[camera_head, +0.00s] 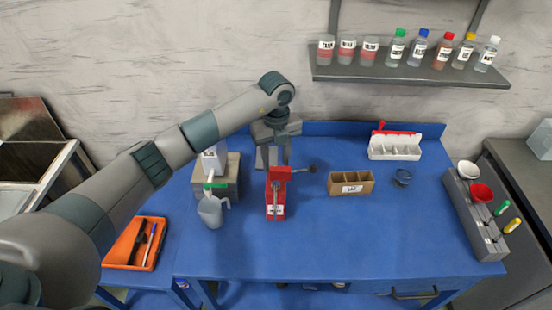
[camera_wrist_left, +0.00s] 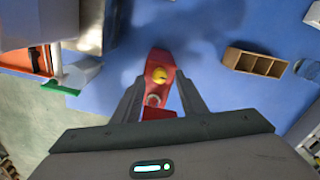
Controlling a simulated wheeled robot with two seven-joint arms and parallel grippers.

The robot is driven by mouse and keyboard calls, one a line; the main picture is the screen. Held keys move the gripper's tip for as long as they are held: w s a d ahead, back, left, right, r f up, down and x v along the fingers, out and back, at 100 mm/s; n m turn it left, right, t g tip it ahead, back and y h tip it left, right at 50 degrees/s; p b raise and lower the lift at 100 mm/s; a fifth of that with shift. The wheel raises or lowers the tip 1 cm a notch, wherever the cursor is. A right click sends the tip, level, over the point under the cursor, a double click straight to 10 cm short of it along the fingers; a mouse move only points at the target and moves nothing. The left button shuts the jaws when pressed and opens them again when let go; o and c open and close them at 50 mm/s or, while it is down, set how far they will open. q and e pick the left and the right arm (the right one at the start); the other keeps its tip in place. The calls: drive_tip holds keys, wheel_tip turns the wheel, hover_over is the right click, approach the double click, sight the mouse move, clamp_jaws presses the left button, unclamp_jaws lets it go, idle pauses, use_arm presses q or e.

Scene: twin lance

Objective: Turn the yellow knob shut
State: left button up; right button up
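The yellow knob (camera_wrist_left: 159,75) shows in the left wrist view as a round yellow cap on top of the red stand (camera_wrist_left: 157,95). In the head view the red stand (camera_head: 275,200) is on the blue table, and I cannot make out the knob there. My left gripper (camera_head: 276,160) is above and behind the stand, pointing down. In the left wrist view my left gripper (camera_wrist_left: 161,95) has its fingers apart, one on each side of the red stand, with nothing visibly held. Whether the fingers touch the stand I cannot tell. My right gripper is not in view.
A dark-tipped lever (camera_head: 312,168) sticks out right of the stand. A cardboard divided box (camera_head: 350,184) is to the right. The table's front middle is clear.

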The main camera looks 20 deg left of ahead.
use_arm(q)
drive_tip(key=shift+f, duration=0.85)
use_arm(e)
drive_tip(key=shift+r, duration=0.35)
